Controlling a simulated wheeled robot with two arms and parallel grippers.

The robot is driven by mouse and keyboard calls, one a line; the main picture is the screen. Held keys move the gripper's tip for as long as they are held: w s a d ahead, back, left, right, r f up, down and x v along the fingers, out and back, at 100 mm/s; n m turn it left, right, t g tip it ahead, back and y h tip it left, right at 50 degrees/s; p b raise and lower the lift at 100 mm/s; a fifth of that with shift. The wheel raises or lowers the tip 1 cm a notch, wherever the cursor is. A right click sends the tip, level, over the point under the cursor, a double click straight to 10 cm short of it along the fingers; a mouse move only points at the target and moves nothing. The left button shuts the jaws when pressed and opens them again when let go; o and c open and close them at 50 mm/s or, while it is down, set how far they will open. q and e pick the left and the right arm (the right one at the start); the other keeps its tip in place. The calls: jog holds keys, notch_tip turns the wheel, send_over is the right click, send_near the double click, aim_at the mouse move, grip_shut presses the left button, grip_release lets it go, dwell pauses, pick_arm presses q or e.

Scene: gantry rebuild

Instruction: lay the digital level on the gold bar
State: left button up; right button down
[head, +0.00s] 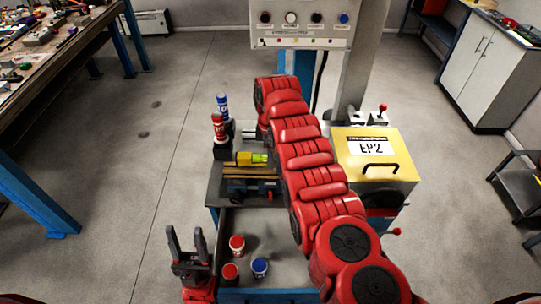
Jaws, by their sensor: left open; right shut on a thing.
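The digital level (258,158), a small yellow-green block with a dark end, appears right over the gold bar (237,172); from this angle I cannot tell whether it touches the bar. The gold bar lies lengthwise across a blue vise (240,187) on the bench. My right arm runs from the lower right up past the level and covers its right side. My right gripper is hidden behind this arm. My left gripper (187,243) is open and empty, fingers up, at the bench's lower left, well apart from the level.
Blue (222,106) and red (218,127) bottles stand behind the vise. Red and blue cups (260,267) stand in front of it. A yellow EP2 box (378,158) is on the right, beyond my arm. A control panel (303,30) rises behind. Open floor lies left.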

jog(key=shift+d, duration=0.1)
dwell(0.6)
jog(key=shift+c, duration=2.2)
grip_release()
jog(key=shift+f, duration=0.1)
